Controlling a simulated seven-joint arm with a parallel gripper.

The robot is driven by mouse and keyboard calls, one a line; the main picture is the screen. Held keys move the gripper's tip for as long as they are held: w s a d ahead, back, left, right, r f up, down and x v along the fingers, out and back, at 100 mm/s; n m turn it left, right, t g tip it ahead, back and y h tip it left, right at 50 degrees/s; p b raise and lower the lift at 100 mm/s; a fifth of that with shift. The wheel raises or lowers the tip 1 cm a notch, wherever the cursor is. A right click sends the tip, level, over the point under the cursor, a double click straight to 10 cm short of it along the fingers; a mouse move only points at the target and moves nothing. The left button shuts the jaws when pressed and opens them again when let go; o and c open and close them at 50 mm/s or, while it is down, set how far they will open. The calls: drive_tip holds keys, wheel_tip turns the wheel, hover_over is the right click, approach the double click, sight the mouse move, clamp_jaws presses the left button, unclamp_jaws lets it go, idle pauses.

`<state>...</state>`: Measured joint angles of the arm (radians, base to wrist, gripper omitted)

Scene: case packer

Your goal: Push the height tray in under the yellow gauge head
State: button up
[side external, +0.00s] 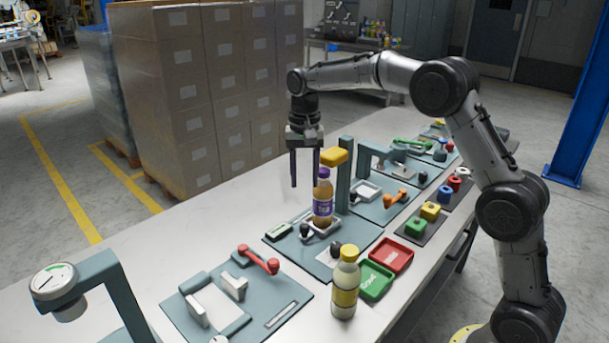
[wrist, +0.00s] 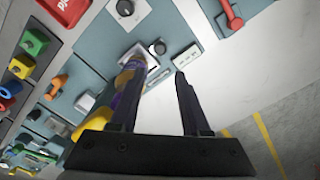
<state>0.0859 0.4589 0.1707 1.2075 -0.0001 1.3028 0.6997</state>
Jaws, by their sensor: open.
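The height tray (side external: 309,234) is a small pale cradle on a grey-green station plate, with a black knob (side external: 304,230) on its near left side. A bottle of amber drink with a purple label (side external: 322,203) stands upright in it. The yellow gauge head (side external: 335,156) sits on a grey-green post, above and just behind the bottle's cap; exact alignment is unclear. My gripper (side external: 305,183) is open and empty, pointing down, left of the bottle at its upper height. In the wrist view the tray (wrist: 127,53) and knob (wrist: 158,47) lie beyond my fingertips; the bottle is partly hidden by one finger.
A bottle with a yellow label (side external: 345,284) stands at the front beside green (side external: 375,281) and red (side external: 391,256) trays. A red-handled clamp station (side external: 258,260) and a dial gauge (side external: 55,285) are nearer left. Further stations lie behind. The table's left edge strip is clear.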

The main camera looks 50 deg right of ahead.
drive_tip(key=shift+r, duration=0.25)
drive_tip(key=shift+o, duration=1.4)
drive_tip(key=shift+w+d+f+m, duration=0.15)
drive_tip(key=shift+w+d+m, duration=0.05)
drive_tip(key=shift+w+m, duration=0.1)
drive_tip(key=t+h, duration=0.3)
approach(305, 226)
drive_tip(key=x, duration=0.9)
clamp_jaws()
